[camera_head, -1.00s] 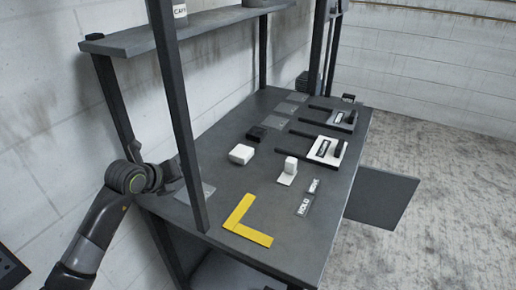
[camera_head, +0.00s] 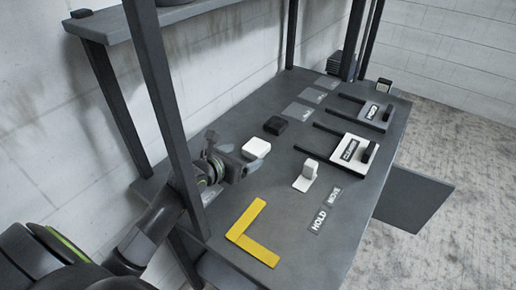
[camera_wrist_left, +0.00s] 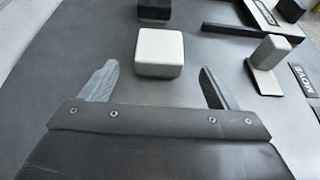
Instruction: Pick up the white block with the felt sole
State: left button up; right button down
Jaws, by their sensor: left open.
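A low white block (camera_head: 256,148) with rounded edges lies on the dark grey table, left of the table's middle. My right gripper is not in view.
A black block (camera_head: 275,125) lies behind the white one. A taller white piece on a thin base (camera_head: 305,175) stands to the right. A yellow L-shaped marker (camera_head: 246,236) lies in front. A dark shelf post (camera_head: 165,110) rises close to my left arm.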

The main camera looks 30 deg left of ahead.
aim_at(249, 152)
pick_arm(q)
jog(key=shift+p+x, duration=0.4)
jog(key=shift+x, duration=3)
jog(key=shift+a+f, duration=0.1)
jog(key=c, duration=1.1)
jog(key=shift+c, duration=0.2)
